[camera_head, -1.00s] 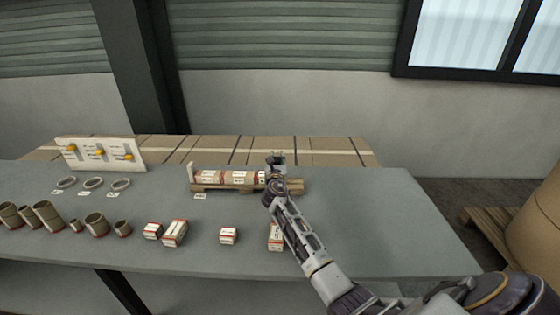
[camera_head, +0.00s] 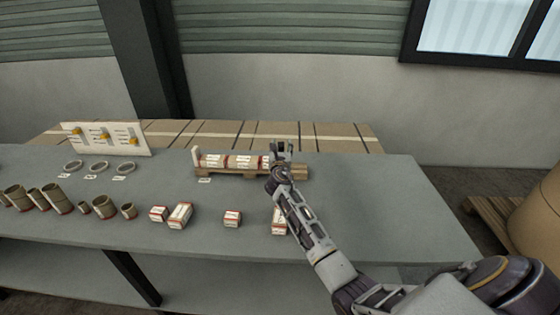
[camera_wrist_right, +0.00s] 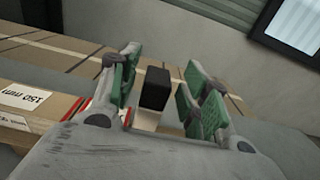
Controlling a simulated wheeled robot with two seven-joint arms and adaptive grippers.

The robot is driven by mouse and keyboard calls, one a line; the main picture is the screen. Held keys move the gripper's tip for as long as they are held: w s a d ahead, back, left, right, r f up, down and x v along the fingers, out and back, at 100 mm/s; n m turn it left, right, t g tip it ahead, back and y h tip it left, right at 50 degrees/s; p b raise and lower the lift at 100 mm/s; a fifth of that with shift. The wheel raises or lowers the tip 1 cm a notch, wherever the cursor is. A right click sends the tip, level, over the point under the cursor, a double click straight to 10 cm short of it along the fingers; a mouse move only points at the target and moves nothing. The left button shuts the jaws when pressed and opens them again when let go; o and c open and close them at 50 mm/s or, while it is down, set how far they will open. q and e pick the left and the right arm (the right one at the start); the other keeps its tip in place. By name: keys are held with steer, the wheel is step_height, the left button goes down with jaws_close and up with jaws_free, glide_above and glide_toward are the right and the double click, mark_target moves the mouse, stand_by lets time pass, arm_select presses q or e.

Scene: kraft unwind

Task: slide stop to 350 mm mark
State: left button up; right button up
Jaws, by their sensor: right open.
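A black block on a pale base (camera_wrist_right: 154,90), which looks like the stop, stands between the fingers of my right gripper (camera_wrist_right: 162,68) in the right wrist view. Gaps show between the block and the green finger pads, and the gripper is open. In the head view my right gripper (camera_head: 281,149) is over the right part of a wooden trough (camera_head: 298,173) and hides the stop there. My left gripper is not in view.
A white board with yellow sliders (camera_head: 105,138) stands at the back left. Rings (camera_head: 99,166), brown tubes (camera_head: 56,199) and small boxes (camera_head: 179,215) lie on the grey table (camera_head: 390,205). The table right of the trough is clear.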

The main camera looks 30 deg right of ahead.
steer(key=v, duration=1)
steer(key=shift+s, duration=0.25)
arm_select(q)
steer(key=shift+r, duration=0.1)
arm_select(e)
steer(key=shift+a+r, duration=0.1)
stand_by(0.4)
arm_select(q)
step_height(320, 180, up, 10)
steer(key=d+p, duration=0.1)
steer(key=p, duration=0.9)
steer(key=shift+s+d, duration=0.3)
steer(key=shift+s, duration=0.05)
arm_select(e)
step_height(320, 180, up, 10)
